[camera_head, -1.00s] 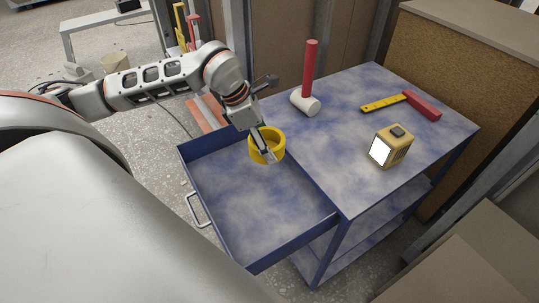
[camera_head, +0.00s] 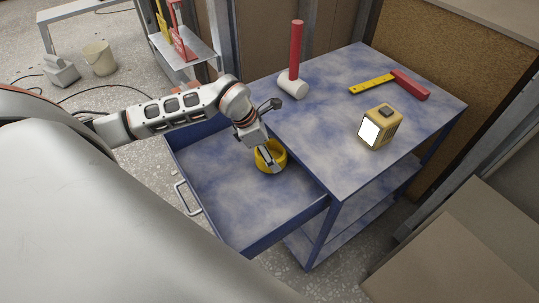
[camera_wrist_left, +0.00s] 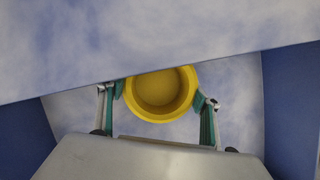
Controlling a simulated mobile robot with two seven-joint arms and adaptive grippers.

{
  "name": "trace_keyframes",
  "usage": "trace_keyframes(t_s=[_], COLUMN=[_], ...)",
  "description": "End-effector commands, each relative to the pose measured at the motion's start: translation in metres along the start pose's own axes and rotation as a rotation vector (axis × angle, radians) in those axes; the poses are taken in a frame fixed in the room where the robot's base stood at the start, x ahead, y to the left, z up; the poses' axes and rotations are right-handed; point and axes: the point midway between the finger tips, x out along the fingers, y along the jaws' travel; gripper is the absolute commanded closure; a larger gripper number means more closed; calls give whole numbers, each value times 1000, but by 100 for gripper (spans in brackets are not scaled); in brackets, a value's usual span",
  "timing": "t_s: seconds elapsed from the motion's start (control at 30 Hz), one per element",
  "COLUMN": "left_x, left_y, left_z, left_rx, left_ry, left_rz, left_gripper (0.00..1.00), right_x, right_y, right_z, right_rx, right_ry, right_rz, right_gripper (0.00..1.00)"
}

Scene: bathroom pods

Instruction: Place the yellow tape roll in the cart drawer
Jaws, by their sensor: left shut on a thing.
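The yellow tape roll (camera_head: 281,160) is in my left gripper (camera_head: 266,157), over the inner right part of the open cart drawer (camera_head: 230,204), close beside the tabletop edge. In the left wrist view the roll (camera_wrist_left: 160,116) sits between the two green-lined fingers of the left gripper (camera_wrist_left: 160,98), which are shut on its sides. I cannot tell whether the roll touches the drawer floor. The blue drawer is pulled out and otherwise empty. My right gripper is not in view.
The cart top (camera_head: 325,140) holds a mallet with a red handle (camera_head: 295,55), a yellow folding rule (camera_head: 371,85), a red block (camera_head: 411,85) and a yellow box-shaped device (camera_head: 381,127). A cardboard box (camera_head: 465,240) is at the lower right. The front of the drawer is free.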

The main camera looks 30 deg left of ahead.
Motion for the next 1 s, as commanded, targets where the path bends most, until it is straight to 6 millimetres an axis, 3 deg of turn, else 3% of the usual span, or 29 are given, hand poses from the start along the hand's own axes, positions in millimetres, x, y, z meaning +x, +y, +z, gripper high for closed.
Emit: trace_keyframes(t_s=[0.1,0.47,0.5,0.57,1.0], left_x=[9,12,13,12,6], left_y=[0,0,0,0,0], left_z=[-8,-9,-10,-9,-8], left_rx=[-1,-1,-1,-1,-1], left_ry=[6,6,6,6,5], left_rz=[-1,-1,-1,-1,1], left_gripper=[60,60,34,19,19], right_x=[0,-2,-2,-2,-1], right_y=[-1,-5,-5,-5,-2], right_z=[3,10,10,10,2], right_rx=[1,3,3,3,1], right_ry=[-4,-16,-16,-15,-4], right_rz=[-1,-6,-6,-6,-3], right_gripper=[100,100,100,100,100])
